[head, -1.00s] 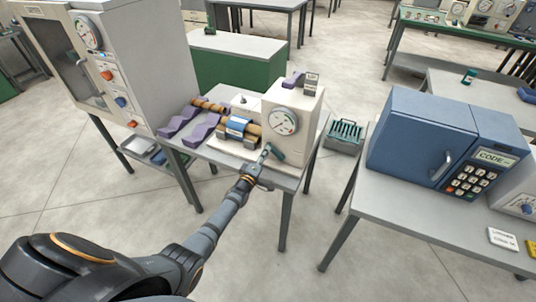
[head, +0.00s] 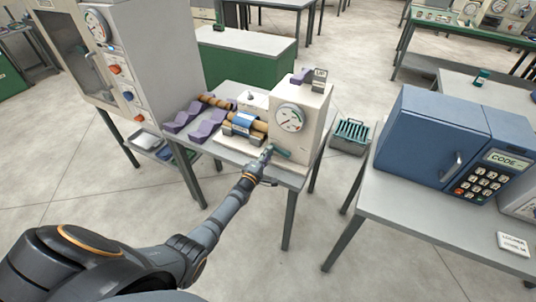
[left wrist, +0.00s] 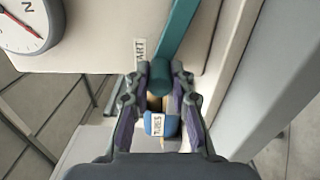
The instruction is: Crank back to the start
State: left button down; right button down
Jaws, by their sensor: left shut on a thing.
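The spiral winder (head: 313,105) is a cream machine with a round white dial (head: 290,118) on its front, standing on a grey table. A teal crank (head: 281,152) sits low on its front. My left gripper (head: 264,156) is shut on the crank's handle. In the left wrist view the teal handle (left wrist: 160,78) sits between the two fingers of the left gripper (left wrist: 160,84), and the crank arm (left wrist: 178,32) runs up and right from it. The dial (left wrist: 28,22) shows at the upper left with a red needle. My right gripper is out of view.
A blue-banded roll (head: 243,122) and purple cradles (head: 183,121) lie left of the winder. A tall cream cabinet (head: 160,60) stands at left. A blue keypad box (head: 430,135) is on the right table. A teal rack (head: 350,132) stands between the tables.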

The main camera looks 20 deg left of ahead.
pick_arm(q)
jog(key=shift+f, duration=0.1)
jog(key=c, duration=1.2)
grip_release()
jog(key=shift+o, duration=0.2)
jog(key=shift+s, duration=0.1)
jog(key=s, duration=1.2)
jog(key=shift+a, duration=0.2)
